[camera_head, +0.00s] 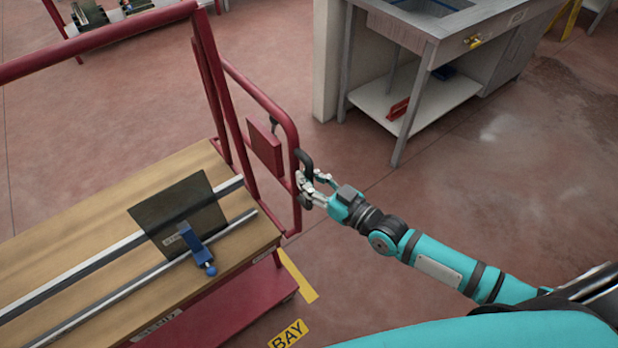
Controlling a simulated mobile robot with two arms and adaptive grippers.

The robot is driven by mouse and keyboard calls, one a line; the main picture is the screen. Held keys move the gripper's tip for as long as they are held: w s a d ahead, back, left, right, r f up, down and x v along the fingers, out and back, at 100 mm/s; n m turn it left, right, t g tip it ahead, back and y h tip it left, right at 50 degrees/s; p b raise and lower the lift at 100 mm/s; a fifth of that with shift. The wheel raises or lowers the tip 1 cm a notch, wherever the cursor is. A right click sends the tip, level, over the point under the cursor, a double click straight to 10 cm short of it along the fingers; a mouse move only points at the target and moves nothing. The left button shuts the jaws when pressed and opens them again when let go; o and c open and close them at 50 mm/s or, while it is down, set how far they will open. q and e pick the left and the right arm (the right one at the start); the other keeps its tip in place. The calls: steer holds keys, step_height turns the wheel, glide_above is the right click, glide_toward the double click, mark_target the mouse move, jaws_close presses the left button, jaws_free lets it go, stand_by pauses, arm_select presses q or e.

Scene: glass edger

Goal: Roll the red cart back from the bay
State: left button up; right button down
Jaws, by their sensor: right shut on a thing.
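The red cart (215,314) stands at the left, with a wooden deck and a red tubular frame. A black grip (305,160) sits on the frame's right-hand upright, near a small red plate. My right gripper (305,186) is at this grip and shut on it; the fingers partly hide the contact. A dark glass pane (168,209) stands tilted on the deck across two metal rails, with a blue clamp (197,247) at its lower edge. My left gripper is not in view.
A yellow "BAY" floor label (288,334) and a yellow floor strip (298,276) lie beside the cart. A grey sink bench (440,45) with a lower shelf stands at the upper right, next to a pale post (327,60). The red floor between cart and bench is clear.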

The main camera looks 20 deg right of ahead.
steer(key=shift+w+a+f, duration=0.15)
steer(key=shift+f, duration=0.05)
stand_by(0.5)
